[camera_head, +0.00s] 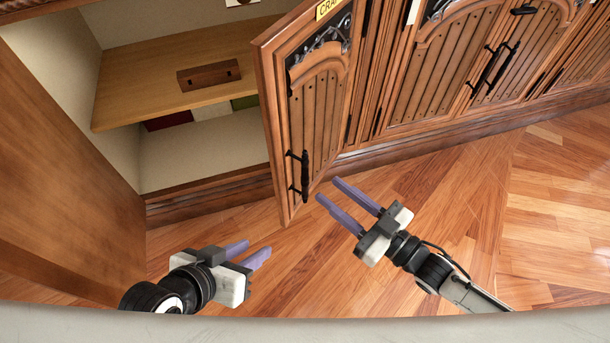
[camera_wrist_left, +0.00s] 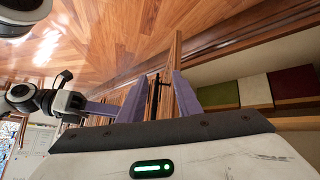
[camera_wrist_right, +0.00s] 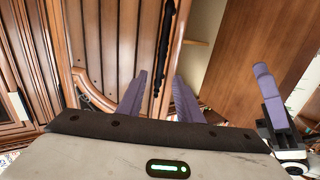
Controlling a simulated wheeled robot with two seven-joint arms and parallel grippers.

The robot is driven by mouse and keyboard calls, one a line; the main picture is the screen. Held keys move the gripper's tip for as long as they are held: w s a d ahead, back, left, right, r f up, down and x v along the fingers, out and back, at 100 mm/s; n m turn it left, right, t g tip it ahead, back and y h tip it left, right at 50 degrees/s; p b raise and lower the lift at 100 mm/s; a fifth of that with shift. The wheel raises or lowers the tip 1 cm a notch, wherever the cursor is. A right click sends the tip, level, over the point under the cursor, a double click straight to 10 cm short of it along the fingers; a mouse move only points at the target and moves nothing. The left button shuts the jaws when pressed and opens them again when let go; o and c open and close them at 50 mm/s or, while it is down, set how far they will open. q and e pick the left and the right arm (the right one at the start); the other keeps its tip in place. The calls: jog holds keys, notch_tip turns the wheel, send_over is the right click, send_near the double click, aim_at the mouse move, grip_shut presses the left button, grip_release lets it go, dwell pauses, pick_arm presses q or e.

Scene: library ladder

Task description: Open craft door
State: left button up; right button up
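The craft door (camera_head: 325,110) is a carved brown panel with a partly cut-off yellow label (camera_head: 330,8). It stands ajar, with cupboard space showing to its left. Its black bar handle (camera_head: 305,175) is low on the free edge. My right gripper (camera_head: 328,189) is open, just right of the handle and apart from it. In the right wrist view the handle (camera_wrist_right: 165,45) lines up beyond the gap between the fingers. My left gripper (camera_head: 259,247) is open and empty, low and left of the door. In the left wrist view the door edge (camera_wrist_left: 179,80) shows beyond its fingers.
A plain brown panel (camera_head: 60,190) stands at the left. Inside the cupboard, a shelf (camera_head: 150,85) bears a wooden block (camera_head: 208,76), with coloured items (camera_head: 168,120) below. Closed carved doors (camera_head: 450,65) continue right. The wooden floor (camera_head: 430,180) is clear around the grippers.

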aim_at(308, 173)
jog(key=b+x, duration=0.2)
jog(key=x, duration=0.7)
jog(key=shift+c, duration=0.5)
grip_shut()
